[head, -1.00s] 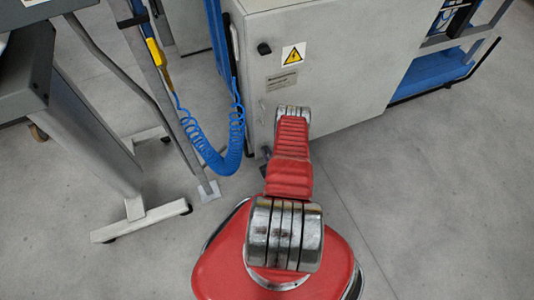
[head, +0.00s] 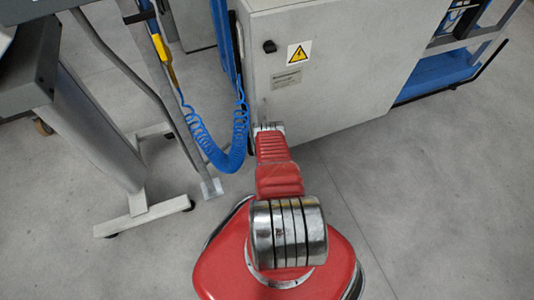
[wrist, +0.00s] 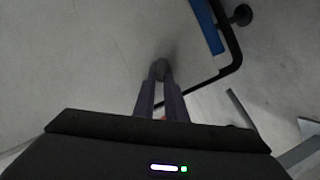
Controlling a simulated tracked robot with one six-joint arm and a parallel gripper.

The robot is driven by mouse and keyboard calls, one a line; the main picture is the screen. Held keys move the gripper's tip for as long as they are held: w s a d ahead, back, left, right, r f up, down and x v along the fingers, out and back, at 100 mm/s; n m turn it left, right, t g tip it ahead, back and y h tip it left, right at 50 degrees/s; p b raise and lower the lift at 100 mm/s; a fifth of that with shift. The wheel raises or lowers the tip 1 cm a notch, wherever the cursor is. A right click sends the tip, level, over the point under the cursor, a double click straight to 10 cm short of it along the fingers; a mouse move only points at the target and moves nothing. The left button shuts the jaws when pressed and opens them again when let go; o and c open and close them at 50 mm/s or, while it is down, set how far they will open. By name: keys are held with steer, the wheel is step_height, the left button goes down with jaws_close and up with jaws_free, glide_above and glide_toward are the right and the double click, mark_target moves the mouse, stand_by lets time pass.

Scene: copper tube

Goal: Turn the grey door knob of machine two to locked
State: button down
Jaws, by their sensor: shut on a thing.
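In the wrist view, my gripper (wrist: 160,80) reaches away from the camera with its two fingers close together. They are shut on a small dark grey knob (wrist: 160,67) against a pale panel. The knob's pointing direction is too dark and small to tell. In the head view, the pale grey machine cabinet (head: 340,75) stands ahead of my arm. My gripper is hidden there behind my red arm, and so is the knob it holds. A separate black knob (head: 269,46) shows uncovered on the cabinet, left of a yellow warning sign (head: 300,53).
A blue coiled hose (head: 225,155) hangs left of the cabinet, close to my arm. A grey table on a white-footed leg (head: 145,215) stands further left. A blue shelf (head: 440,75) with a black rail is at the right. The floor at right is clear.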

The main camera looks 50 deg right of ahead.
steer(key=shift+w+n, duration=0.4)
steer(key=shift+w, duration=0.05)
steer(key=c, duration=1.8)
jaws_free()
steer(key=shift+d+r, duration=0.15)
steer(key=shift+s+a, duration=0.2)
steer(key=shift+s, duration=0.05)
